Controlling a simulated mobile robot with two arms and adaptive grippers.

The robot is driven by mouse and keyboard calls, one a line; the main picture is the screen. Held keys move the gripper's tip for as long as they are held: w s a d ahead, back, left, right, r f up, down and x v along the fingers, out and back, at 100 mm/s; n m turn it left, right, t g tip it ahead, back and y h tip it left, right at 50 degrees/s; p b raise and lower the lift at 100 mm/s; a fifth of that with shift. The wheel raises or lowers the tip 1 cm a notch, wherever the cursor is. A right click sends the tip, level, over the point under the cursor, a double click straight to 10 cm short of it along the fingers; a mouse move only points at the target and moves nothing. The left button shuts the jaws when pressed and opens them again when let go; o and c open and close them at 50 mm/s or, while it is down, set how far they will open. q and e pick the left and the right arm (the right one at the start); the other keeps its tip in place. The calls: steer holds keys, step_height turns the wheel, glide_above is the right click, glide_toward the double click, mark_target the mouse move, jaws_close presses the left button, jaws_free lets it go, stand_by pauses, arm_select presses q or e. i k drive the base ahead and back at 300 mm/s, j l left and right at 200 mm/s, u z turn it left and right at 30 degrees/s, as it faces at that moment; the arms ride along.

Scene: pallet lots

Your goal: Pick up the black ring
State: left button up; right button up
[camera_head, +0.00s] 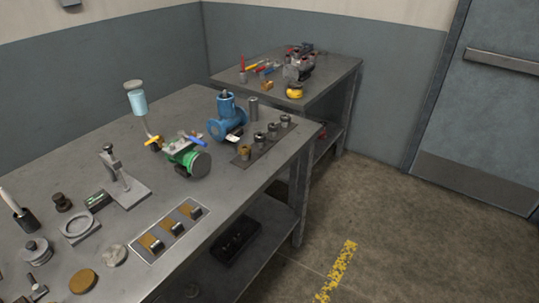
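I cannot make out a black ring for certain. A grey ring-shaped piece (66,236) lies on the near metal workbench (185,262), at the left. A small dark knobbed part (62,202) stands just behind it, and a stack of grey discs (35,254) sits to its left. Several short cylindrical parts, one of them brass (245,152), stand in a row on a dark strip; whether any is a ring is too small to tell. Neither of my grippers shows in the view.
A blue pump (222,124), a green motor-like unit (188,162) and a grey stand (124,186) rise from the bench. A tray with brass blocks (172,228) lies near its front edge. A second bench (335,72) stands behind. The floor at right is clear.

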mark_target(259, 137)
steer(key=i+l+u, duration=0.15)
steer(key=i+u, duration=0.2)
steer(key=i, duration=0.15)
steer(key=i+l, duration=0.35)
steer(key=i, duration=0.15)
steer(key=i+l, duration=0.3)
steer(key=i, duration=0.25)
